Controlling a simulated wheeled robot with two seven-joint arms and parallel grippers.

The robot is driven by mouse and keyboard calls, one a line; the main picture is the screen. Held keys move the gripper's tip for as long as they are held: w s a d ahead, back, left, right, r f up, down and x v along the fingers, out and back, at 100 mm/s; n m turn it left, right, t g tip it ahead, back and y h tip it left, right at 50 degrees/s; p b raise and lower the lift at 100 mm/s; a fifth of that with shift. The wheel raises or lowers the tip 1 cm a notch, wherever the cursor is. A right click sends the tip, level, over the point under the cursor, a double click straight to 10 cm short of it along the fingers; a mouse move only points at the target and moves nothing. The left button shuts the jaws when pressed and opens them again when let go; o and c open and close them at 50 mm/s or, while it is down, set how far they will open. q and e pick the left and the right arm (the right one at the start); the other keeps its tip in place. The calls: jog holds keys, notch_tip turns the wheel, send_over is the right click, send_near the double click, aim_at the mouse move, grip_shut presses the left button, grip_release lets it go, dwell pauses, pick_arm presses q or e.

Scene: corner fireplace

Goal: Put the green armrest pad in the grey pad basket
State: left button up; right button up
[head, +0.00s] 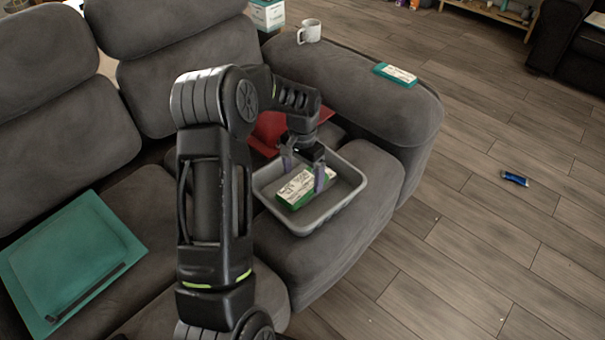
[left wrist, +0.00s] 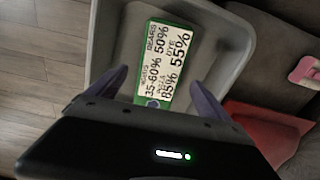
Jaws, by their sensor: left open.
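A green pad (head: 306,187) with a white printed label lies inside the grey basket (head: 348,198), on the sofa's right seat. My left gripper (head: 304,170) is open over the basket, with its purple fingers on either side of the pad. In the left wrist view the label of the green pad (left wrist: 165,55) is readable, and the basket (left wrist: 95,60) surrounds it. The fingers of my left gripper (left wrist: 158,88) are spread apart there, and the near end of the pad is hidden by the gripper body. I cannot tell whether a finger touches it. My right gripper is out of view.
A teal, white-labelled block (head: 395,74) and a white mug (head: 309,31) rest on the right armrest. A red item (head: 268,127) lies behind the basket. A teal cushion (head: 70,258) is on the left seat. A blue object (head: 514,179) lies on open floor.

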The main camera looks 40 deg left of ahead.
pick_arm(q)
notch_tip(320, 180, up, 8)
jog(key=shift+p, duration=0.45)
jog(key=shift+f, duration=0.15)
dwell(0.5)
